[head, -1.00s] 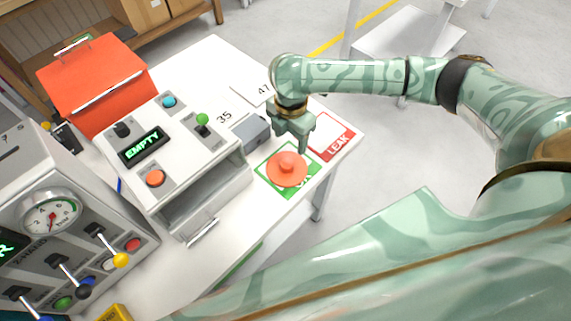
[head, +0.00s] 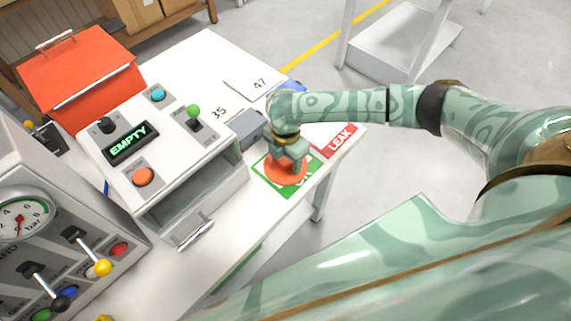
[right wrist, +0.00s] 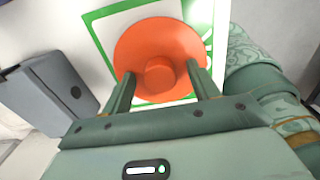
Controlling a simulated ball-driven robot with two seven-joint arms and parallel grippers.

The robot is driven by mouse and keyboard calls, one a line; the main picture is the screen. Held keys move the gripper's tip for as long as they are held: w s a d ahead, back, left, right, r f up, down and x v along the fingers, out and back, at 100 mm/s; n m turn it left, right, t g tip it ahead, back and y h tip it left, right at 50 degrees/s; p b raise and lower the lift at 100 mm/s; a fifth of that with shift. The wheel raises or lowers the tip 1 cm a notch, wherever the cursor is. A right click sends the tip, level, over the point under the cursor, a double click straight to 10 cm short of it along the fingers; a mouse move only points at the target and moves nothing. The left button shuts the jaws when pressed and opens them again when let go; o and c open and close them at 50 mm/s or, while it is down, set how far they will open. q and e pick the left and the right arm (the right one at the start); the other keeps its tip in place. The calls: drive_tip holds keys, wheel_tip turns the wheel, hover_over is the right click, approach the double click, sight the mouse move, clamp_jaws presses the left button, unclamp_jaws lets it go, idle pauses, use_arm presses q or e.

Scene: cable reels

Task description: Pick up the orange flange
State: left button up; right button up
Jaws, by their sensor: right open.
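The orange flange (head: 287,172) is a round disc with a raised central hub. It lies on the green-bordered OK card (head: 299,186) near the table's right edge. My right gripper (head: 293,163) is above the flange and hides much of it in the head view. In the right wrist view the flange (right wrist: 159,55) lies flat on the card, and the two fingers of the right gripper (right wrist: 163,85) are spread on either side of its hub (right wrist: 159,74). I cannot tell whether the fingers touch the disc. My left gripper is not in view.
A grey block (head: 248,128) stands just left of the right gripper; it also shows in the wrist view (right wrist: 50,95). The red LEAK card (head: 341,139) lies to the right. A white console with an EMPTY display (head: 131,143) and an orange box (head: 82,80) stand at the left.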

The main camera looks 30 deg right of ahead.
drive_tip(key=c, duration=1.1)
drive_tip(key=shift+r, duration=0.1)
